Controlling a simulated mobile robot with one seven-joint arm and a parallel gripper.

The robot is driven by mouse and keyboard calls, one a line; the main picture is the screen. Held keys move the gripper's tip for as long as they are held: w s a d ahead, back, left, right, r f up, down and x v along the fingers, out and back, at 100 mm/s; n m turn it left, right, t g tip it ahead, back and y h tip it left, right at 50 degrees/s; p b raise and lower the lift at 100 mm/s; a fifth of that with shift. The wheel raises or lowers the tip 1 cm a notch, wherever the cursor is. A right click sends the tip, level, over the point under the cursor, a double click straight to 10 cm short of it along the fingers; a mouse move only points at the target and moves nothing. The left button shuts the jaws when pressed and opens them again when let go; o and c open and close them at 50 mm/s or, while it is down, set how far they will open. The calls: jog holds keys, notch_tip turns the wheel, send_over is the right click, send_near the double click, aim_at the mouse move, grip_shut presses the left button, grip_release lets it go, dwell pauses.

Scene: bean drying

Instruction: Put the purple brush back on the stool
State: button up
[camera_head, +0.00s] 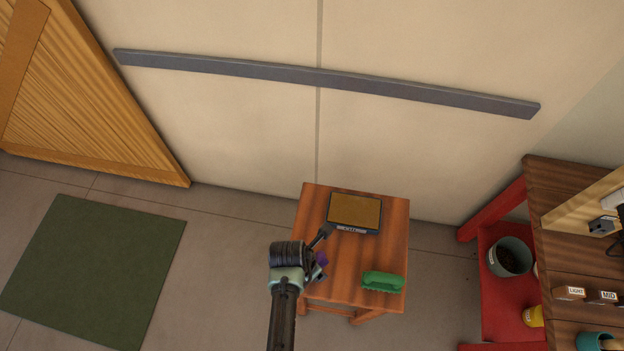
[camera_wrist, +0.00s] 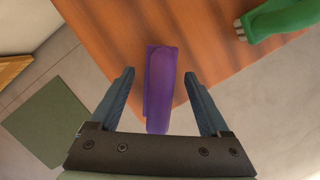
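The purple brush (camera_wrist: 160,88) lies between the two spread fingers of my gripper (camera_wrist: 159,74) in the wrist view, with a gap on each side. Its far end overlaps the wooden stool top (camera_wrist: 110,25), and its near end reaches past the stool's edge. I cannot tell whether it rests on the stool. In the head view only a small purple part of the brush (camera_head: 321,258) shows at the stool's left edge; my wrist hides the rest. The stool (camera_head: 345,262) stands upright against the wall.
A green brush (camera_head: 383,281) lies at the stool's front right; a framed tan-topped box (camera_head: 354,212) sits at its back. A red shelf unit (camera_head: 492,215) with a pot (camera_head: 509,256) stands right. A green mat (camera_head: 95,270) lies on the floor left.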

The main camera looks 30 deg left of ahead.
dwell(0.3)
jog(key=v, duration=1.3)
jog(key=shift+s+p, duration=0.1)
jog(key=shift+p, duration=0.2)
